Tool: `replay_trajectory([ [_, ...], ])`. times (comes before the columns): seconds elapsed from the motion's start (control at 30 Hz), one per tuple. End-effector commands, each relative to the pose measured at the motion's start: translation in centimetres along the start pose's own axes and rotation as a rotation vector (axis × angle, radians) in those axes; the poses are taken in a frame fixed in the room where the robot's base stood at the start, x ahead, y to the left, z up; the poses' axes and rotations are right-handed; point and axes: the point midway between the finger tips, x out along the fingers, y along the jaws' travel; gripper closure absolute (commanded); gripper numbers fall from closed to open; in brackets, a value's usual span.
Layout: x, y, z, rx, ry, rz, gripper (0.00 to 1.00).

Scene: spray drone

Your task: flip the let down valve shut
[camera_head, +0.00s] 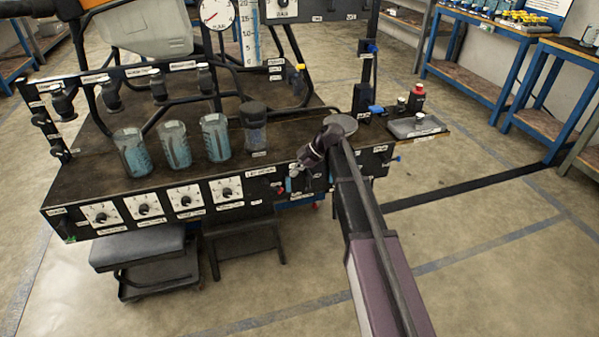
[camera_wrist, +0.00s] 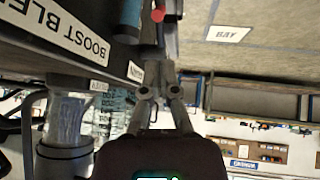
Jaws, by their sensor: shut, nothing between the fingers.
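My gripper (camera_head: 301,170) is at the front edge of the bench, in front of the panel. In the wrist view its fingers (camera_wrist: 158,68) are together with nothing between them. A teal handle (camera_head: 288,185) sits on the front panel just left of my gripper. A teal handle also shows at the top of the wrist view (camera_wrist: 130,18), beside a red part (camera_wrist: 158,13). A large label beginning "BOOST BLE" (camera_wrist: 72,32) is near it. I cannot tell which part is the let down valve, or its position. My gripper and wrist hide part of the panel.
The bench (camera_head: 90,180) carries several clear cups with blue markings, such as the left one (camera_head: 132,152), and a dark-lidded jar (camera_head: 254,135). Dial knobs (camera_head: 144,208) line the front panel. A grey tray (camera_head: 415,127) is at the right end. Open floor (camera_head: 480,240) lies right.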

Motion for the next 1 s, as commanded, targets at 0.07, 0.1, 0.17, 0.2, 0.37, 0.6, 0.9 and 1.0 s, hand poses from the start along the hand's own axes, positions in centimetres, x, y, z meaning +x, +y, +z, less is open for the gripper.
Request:
replay_trajectory([
  [0.07,1.1,0.0,0.2,0.0,0.0,0.0,1.0],
  [0.1,1.5,0.0,0.3,0.0,0.0,0.0,1.0],
  [0.17,2.1,0.0,0.3,0.001,0.0,0.0,1.0],
  [0.2,2.5,0.0,0.3,0.001,0.0,0.0,1.0],
  [0.37,4.0,-0.1,0.3,0.0,0.0,0.0,1.0],
  [0.6,6.2,0.0,0.3,0.001,0.0,0.001,1.0],
  [0.9,7.8,0.0,0.2,0.002,-0.001,0.001,1.0],
  [1.0,7.9,0.0,0.2,0.002,-0.001,0.001,1.0],
])
